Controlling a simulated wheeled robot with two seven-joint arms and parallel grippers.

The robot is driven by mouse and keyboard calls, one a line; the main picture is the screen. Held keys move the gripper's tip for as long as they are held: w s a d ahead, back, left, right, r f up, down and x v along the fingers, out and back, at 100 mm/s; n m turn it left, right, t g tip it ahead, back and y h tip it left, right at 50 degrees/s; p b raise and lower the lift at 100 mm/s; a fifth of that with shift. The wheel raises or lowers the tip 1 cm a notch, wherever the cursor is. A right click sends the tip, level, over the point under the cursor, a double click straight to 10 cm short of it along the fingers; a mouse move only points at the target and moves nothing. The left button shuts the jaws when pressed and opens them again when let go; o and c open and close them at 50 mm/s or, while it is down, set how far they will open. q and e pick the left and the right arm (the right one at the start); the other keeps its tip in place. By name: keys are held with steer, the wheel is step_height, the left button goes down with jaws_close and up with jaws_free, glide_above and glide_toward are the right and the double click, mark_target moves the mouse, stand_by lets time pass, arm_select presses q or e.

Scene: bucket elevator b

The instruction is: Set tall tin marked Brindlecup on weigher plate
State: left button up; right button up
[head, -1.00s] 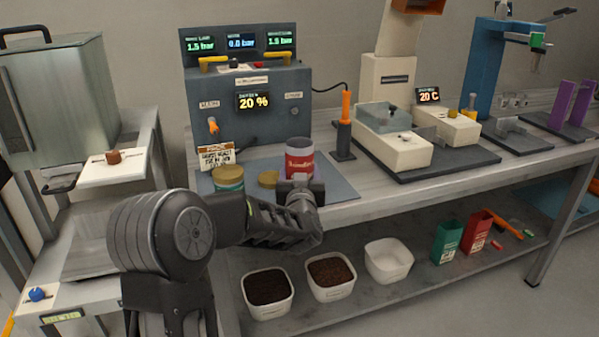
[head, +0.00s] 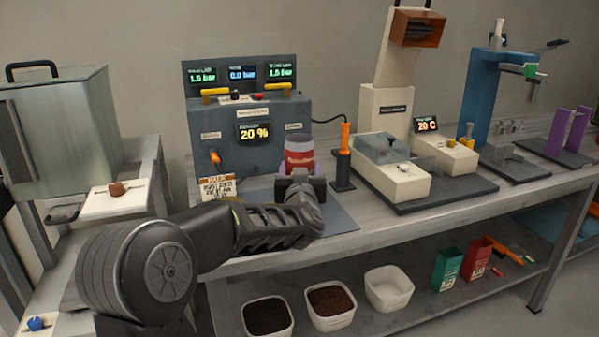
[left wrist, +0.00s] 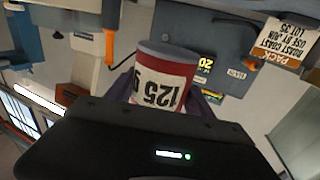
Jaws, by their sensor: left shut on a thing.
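A tall tin (head: 300,155) with a grey top and a red label shows in the head view in front of the grey console; its brand word is too blurred to read surely. In the left wrist view the tin (left wrist: 165,80) shows "125 g" upside down on a white and red label. My left gripper (head: 301,180) is shut on the tin, which appears held above the bench mat (head: 340,218). The gripper hides the tin's lower part. I cannot clearly pick out the weigher plate; my left arm covers much of the left cart. My right gripper is not in view.
The grey console (head: 250,125) stands behind the tin, with a small sign (head: 217,187) to its left. An orange-handled tool (head: 345,150) stands upright to the right. A cream machine (head: 395,170) is farther right. White tubs (head: 388,287) sit on the lower shelf.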

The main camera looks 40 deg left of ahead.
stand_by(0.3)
arm_select(q)
steer(key=s+d+f+m+t+h, duration=0.1)
steer(key=d+f+m+h, duration=0.2)
steer(key=d, duration=0.6)
steer(key=s+d+f+m+t+h, duration=0.1)
steer(key=d+f+m+h, duration=0.3)
steer(key=d, duration=0.6)
steer(key=s+d+f+m+h, duration=0.3)
steer(key=d+f+h, duration=0.3)
steer(key=d+h, duration=0.3)
steer(key=shift+s+d+f+m+t, duration=0.15)
steer(key=shift+s+d+m+t, duration=0.1)
steer(key=shift+d+m+t, duration=0.35)
steer(key=shift+d, duration=0.1)
